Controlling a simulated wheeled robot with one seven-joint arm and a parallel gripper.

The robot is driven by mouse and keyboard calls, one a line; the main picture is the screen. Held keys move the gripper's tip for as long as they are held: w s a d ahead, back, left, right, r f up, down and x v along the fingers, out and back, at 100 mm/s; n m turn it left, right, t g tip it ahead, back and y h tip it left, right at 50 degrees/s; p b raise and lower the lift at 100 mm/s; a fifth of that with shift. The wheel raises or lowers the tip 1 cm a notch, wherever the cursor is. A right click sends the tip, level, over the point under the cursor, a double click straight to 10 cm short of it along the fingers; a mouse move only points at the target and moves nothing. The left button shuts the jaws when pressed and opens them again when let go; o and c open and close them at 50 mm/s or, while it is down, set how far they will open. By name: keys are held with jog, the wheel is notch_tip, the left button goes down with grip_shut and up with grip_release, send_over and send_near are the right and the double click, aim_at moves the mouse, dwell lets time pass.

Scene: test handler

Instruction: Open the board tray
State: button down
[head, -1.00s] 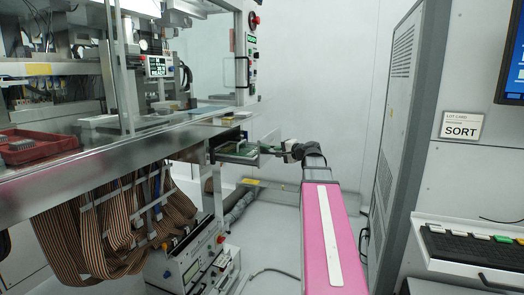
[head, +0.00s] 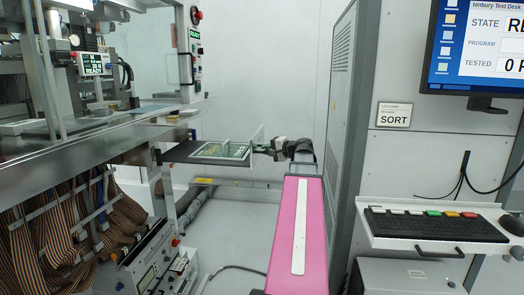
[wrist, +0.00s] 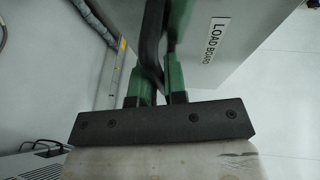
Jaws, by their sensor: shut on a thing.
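The board tray (head: 178,152) is slid out of the machine's right side in the head view. A green board in a light frame (head: 222,150) lies on it. The tray's upright front panel (head: 258,136) stands at its right end; in the wrist view this grey panel (wrist: 245,45) bears a "LOAD BOARD" label. My gripper (head: 268,149) is at the outer side of the panel. In the wrist view its green fingers (wrist: 155,50) are shut on the dark tray handle (wrist: 153,38). The fingertips are partly cut off at the top edge.
The machine bench (head: 90,160) with hanging ribbon cables is on the left. A grey cabinet (head: 340,130) stands close to the right of my arm. A keyboard shelf (head: 432,236) and monitor (head: 480,45) are farther right. Pale floor shows beneath the tray.

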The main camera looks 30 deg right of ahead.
jog(key=c, duration=1.5)
grip_release()
jog(key=shift+o, duration=0.2)
jog(key=shift+s+d, duration=0.1)
jog(key=v, duration=1)
jog(key=shift+s+d, duration=0.2)
jog(key=shift+s, duration=0.05)
jog(key=w+a+f+n+g+h, duration=0.3)
jog(key=a+f+g, duration=0.5)
jog(key=a+f, duration=1.35)
jog(key=s+a+f+n+g+h, duration=0.2)
jog(key=s+a+f+n+g, duration=0.1)
jog(key=a+f, duration=0.5)
jog(key=s+a+f+n+g+h, duration=0.2)
jog(key=a+f, duration=0.6)
jog(key=f, duration=0.4)
jog(key=s+n+h, duration=0.1)
jog(key=s+n, duration=0.1)
jog(key=s, duration=0.1)
jog(key=shift+f+n+g, duration=0.2)
jog(key=shift+n+g, duration=0.2)
